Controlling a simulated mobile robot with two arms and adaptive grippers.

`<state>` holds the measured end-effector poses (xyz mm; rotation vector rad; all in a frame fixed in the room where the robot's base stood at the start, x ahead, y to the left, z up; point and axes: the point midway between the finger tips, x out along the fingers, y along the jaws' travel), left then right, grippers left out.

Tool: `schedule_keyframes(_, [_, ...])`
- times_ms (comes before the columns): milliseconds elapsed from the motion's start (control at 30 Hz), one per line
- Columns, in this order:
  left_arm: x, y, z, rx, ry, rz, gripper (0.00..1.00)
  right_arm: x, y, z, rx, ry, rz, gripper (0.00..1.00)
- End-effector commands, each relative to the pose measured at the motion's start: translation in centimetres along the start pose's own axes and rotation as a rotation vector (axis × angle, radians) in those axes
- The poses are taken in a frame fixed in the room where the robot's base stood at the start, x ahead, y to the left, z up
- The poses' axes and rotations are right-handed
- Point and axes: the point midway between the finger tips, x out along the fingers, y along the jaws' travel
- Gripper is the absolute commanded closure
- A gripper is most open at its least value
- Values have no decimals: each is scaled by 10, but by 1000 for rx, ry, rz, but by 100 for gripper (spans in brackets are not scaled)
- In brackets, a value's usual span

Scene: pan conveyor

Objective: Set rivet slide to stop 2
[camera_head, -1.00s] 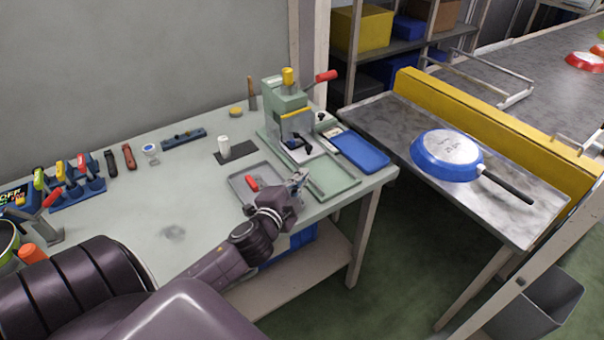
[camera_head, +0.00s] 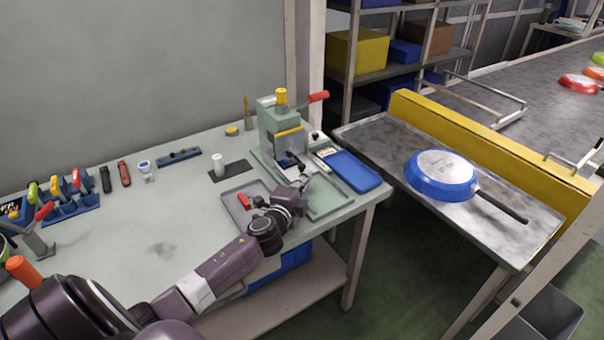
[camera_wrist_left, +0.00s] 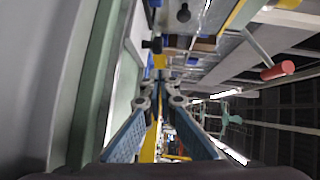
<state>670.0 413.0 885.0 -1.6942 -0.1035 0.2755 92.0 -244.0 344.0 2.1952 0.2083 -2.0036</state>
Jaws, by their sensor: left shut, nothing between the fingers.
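The green press (camera_head: 281,130) stands at the back right of the workbench, with a yellow knob (camera_head: 281,96) on top and a red-handled lever (camera_head: 318,96) to the right. A small dark-blue part (camera_head: 290,160) sits low at the press front; I cannot tell the rivet slide or its stop marks apart. My left gripper (camera_head: 305,183) is in front of the press base, shut and empty. It partly hides the base. In the left wrist view the two blue-padded fingers (camera_wrist_left: 161,100) point toward the blurred machine, and a red handle (camera_wrist_left: 277,70) shows at right. My right gripper is not in view.
A grey tray (camera_head: 230,208) with a small red piece (camera_head: 245,201) lies left of my gripper. A blue pan (camera_head: 440,174) rests on the metal side table. The bench's left middle is clear.

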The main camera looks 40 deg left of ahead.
Motion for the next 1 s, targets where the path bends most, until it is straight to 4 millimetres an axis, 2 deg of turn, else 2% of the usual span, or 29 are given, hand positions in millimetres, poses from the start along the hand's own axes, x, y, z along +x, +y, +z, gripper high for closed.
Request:
schedule_keyframes(233, [16, 0, 17, -1, -1, 1, 100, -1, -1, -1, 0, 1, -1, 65])
schedule_keyframes(667, [18, 0, 20, -2, 0, 0, 100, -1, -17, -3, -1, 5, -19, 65])
schedule_keyframes(1000, [40, -6, 50, -2, 0, -1, 100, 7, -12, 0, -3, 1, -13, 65])
